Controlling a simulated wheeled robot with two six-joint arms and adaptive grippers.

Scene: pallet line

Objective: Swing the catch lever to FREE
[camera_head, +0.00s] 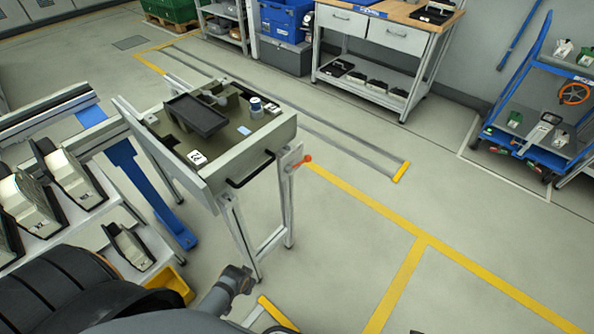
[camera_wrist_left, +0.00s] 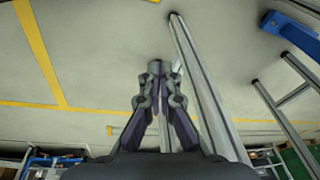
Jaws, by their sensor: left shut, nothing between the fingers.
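The catch lever (camera_head: 300,161) is a small orange-red handle on a pale plate at the right front leg of the pallet stand (camera_head: 228,170). It sticks out roughly sideways to the right; I cannot read any FREE marking. My left gripper (camera_wrist_left: 158,76) is shut and empty in the left wrist view, over the floor beside a metal leg (camera_wrist_left: 205,90). The lever cannot be made out in that view. In the head view a grey arm part (camera_head: 232,284) of mine is low in the middle, below and left of the lever, apart from it. My right gripper is not in view.
The stand carries a dark tray (camera_head: 195,114) and has a black bar handle (camera_head: 250,170) in front. A rack with pale parts (camera_head: 75,180) is at left. A workbench (camera_head: 385,35) and blue cart (camera_head: 530,130) stand behind. Floor right of the lever is clear.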

